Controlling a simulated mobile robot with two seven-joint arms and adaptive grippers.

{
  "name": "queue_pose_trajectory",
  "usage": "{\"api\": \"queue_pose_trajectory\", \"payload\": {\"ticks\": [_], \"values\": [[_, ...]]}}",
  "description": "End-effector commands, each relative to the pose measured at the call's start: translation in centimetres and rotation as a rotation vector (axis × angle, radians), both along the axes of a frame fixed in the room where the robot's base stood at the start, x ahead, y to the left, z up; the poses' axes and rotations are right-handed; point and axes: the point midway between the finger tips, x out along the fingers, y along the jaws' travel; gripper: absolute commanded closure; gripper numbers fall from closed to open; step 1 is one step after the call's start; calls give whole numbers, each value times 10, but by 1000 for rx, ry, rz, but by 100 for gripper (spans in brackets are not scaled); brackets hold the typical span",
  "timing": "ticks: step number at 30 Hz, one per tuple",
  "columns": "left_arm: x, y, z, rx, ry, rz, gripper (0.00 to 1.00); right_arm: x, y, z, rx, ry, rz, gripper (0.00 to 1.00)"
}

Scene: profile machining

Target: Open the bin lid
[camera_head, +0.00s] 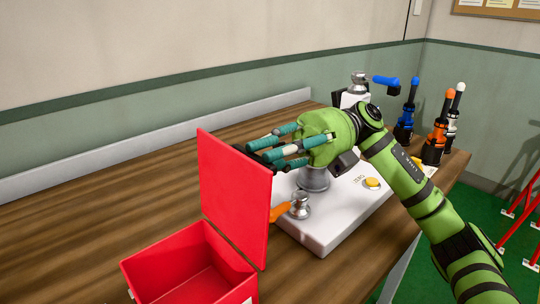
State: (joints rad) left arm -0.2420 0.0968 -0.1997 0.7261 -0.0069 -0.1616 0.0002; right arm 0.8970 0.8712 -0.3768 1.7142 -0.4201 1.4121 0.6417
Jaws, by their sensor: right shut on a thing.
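The red bin (190,270) stands at the front of the table, and its inside is visible from above. My right gripper (268,150) reaches in from the right, with green fingers shut at the lid's upper right edge. The fingertips are partly hidden behind the lid, so the exact contact is hard to see. My left gripper is not in view.
A white machine base (335,215) with a yellow button (372,183) and an orange-handled clamp (298,206) sits right of the lid. Blue, orange and white-topped tools (437,135) stand at the back right. The wooden table (100,215) is clear at left.

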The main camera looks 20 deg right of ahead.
Motion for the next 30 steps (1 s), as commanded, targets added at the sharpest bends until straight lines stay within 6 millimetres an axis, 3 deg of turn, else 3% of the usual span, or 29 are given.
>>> {"api": "queue_pose_trajectory", "payload": {"ticks": [7,8,9,17,22,26,30], "values": [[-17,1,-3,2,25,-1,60,-1,0,1,2,0,4,100],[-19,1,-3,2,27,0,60,-1,0,1,2,0,4,70],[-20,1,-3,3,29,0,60,-1,0,1,1,0,4,54],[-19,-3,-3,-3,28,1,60,0,0,0,0,0,2,54],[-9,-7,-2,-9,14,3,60,2,-5,0,-1,1,-1,54],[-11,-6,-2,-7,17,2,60,8,-23,-2,0,1,-4,54],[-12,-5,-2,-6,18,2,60,18,-53,-4,1,2,-4,54]]}}
